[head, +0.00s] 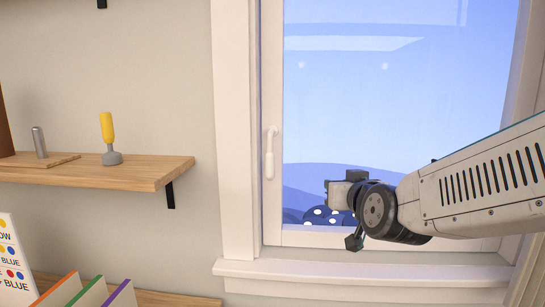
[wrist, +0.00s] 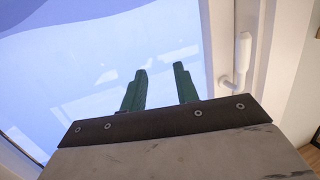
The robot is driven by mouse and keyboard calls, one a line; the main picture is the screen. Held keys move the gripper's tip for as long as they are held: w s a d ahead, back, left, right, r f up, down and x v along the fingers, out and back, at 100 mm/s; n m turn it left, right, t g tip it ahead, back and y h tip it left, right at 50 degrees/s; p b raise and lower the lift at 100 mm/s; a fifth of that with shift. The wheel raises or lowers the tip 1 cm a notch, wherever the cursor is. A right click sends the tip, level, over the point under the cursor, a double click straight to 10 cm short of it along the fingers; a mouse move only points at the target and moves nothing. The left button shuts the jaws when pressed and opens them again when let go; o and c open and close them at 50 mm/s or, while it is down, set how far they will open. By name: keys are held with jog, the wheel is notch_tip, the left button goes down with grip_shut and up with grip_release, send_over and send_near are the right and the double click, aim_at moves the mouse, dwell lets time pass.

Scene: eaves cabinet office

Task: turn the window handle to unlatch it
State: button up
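The white window handle (head: 269,155) is on the left stile of the window sash (head: 273,215), its grip hanging straight down in the head view. The handle also shows in the wrist view (wrist: 243,55), right of my fingers and apart from them. My gripper (wrist: 160,68) has two dark green fingers, spread with an empty gap between them, in front of the glass. In the head view my gripper's end is right of and lower than the handle; its fingers cannot be made out there.
A wooden shelf (head: 135,174) on the left wall holds a yellow-handled tool (head: 107,130) and a metal cylinder (head: 39,142). The window sill (head: 360,272) juts out below. The space between my gripper and the handle looks clear.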

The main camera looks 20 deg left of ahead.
aim_at(270, 164)
jog(key=a+t, duration=0.2)
jog(key=a, duration=0.3)
jog(key=s+a+r+t+y, duration=0.1)
jog(key=a+t, duration=0.1)
jog(key=a, duration=0.3)
jog(key=s+a+t+y, duration=0.1)
jog(key=a+t, duration=0.1)
jog(key=a, duration=0.3)
jog(key=shift+s+r, duration=0.15)
jog(key=shift+s, duration=0.1)
jog(key=x, duration=0.7)
jog(key=shift+w+r, duration=0.2)
jog(key=shift+a, duration=0.1)
grip_shut()
